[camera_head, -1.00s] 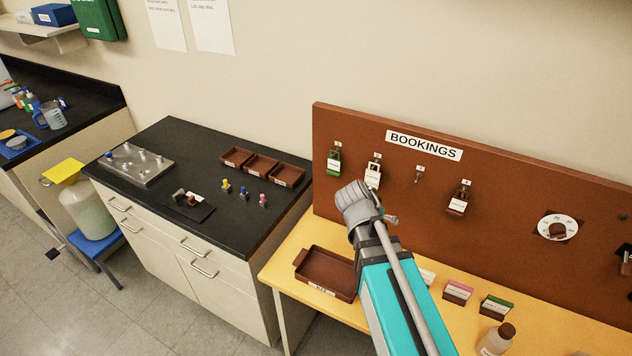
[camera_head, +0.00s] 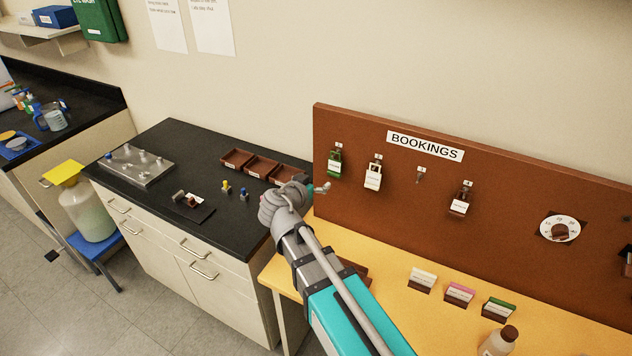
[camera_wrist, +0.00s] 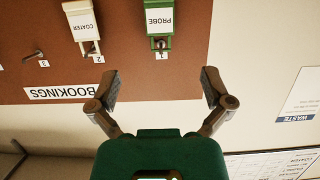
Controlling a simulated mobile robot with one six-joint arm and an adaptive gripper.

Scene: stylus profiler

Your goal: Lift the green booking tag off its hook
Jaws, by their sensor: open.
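The green booking tag (camera_head: 334,162) hangs on hook 1 at the left end of the brown BOOKINGS board (camera_head: 395,181). In the wrist view the green tag (camera_wrist: 159,22) reads PROBE and hangs from its hook, upside down in the picture. My gripper (camera_head: 322,188) is in front of the board, below and a little left of the tag. In the wrist view my gripper (camera_wrist: 160,86) has its two fingers wide apart and empty, with the tag and hook just beyond the gap between the fingertips, apart from them.
A white COATER tag (camera_wrist: 81,20) hangs close beside on hook 2. Below are the yellow bench (camera_head: 400,320) with several card holders and a bottle (camera_head: 497,341). Brown trays (camera_head: 262,166) sit on the black counter.

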